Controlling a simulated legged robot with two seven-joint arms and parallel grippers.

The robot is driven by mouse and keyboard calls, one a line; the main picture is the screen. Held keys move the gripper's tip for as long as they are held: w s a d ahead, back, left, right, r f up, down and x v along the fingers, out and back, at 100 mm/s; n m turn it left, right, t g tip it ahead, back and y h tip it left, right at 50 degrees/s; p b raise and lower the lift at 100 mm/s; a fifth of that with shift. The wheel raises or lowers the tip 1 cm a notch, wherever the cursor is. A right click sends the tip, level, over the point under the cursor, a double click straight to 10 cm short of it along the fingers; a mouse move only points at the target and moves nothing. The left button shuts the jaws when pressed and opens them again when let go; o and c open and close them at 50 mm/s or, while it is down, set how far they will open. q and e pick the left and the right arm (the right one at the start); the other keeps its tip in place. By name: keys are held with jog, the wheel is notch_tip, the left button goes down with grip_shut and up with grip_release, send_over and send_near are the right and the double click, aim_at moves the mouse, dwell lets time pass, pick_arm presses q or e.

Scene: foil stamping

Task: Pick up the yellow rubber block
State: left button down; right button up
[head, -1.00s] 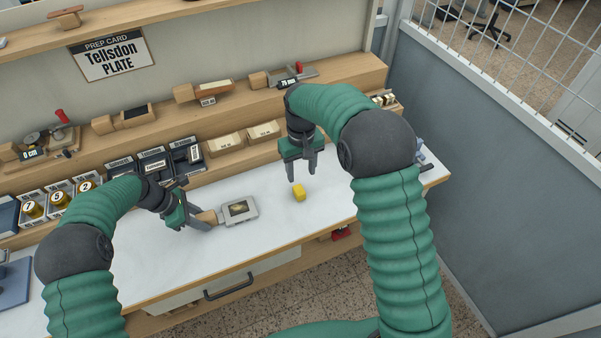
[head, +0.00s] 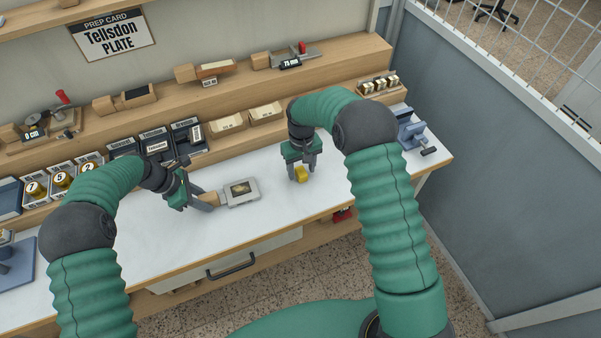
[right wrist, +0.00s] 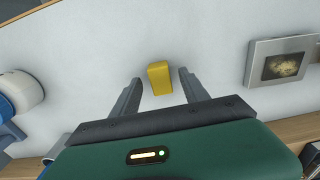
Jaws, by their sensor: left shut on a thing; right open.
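The yellow rubber block (head: 301,174) lies on the white bench top, toward the right. My right gripper (head: 304,176) is open and points down at it, with a finger on either side. In the right wrist view, the block (right wrist: 159,77) sits between the tips of the open gripper (right wrist: 158,80), with a gap on both sides. My left gripper (head: 203,201) is shut on the wooden handle of a flat grey plate (head: 241,192) that bears a dark panel with a gold mark. The plate also shows in the right wrist view (right wrist: 283,61).
Labelled dark bins (head: 155,145) and pale wooden blocks (head: 265,113) line the back. A blue clamp-like device (head: 413,133) stands at the right end. The bench front around the yellow block is clear.

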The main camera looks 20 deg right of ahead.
aim_at(301, 171)
jog(key=shift+w+f, duration=0.1)
jog(key=shift+f, duration=0.65)
jog(key=shift+c, duration=0.3)
grip_shut()
jog(key=shift+r, duration=0.1)
notch_tip(301, 171, up, 10)
